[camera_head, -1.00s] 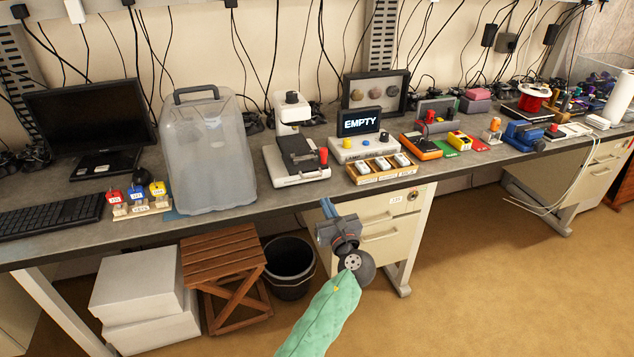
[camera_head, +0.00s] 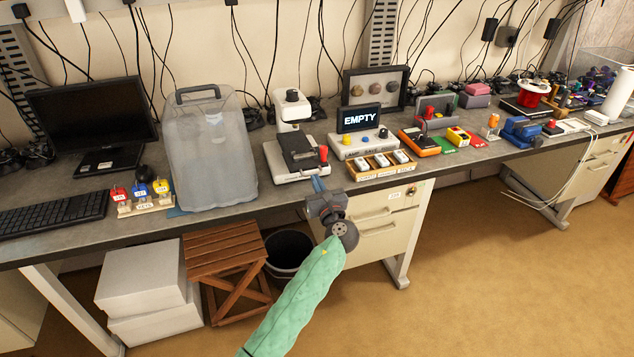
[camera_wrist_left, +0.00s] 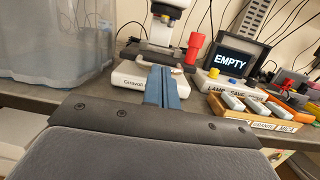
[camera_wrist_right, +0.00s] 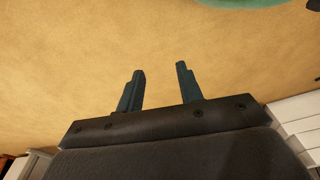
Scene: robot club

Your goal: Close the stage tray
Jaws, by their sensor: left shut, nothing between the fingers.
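A white microscope-like device (camera_head: 291,112) stands on the bench with a dark stage tray (camera_head: 298,151) at its front and a red knob (camera_head: 323,154) on the tray's right side. The device's white base (camera_wrist_left: 133,77) and the red knob (camera_wrist_left: 194,48) also show in the left wrist view. My left gripper (camera_head: 318,184) is shut and empty, just in front of the device at the bench edge. Its blue fingers (camera_wrist_left: 163,86) partly hide the base and tray in the left wrist view. My right gripper (camera_wrist_right: 159,80) is open and empty above the floor.
A screen reading EMPTY (camera_head: 361,119) and a wooden slide rack (camera_head: 383,167) stand right of the device. A large translucent cover (camera_head: 208,150) stands to its left. A stool (camera_head: 226,255) and a black bin (camera_head: 287,252) are under the bench.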

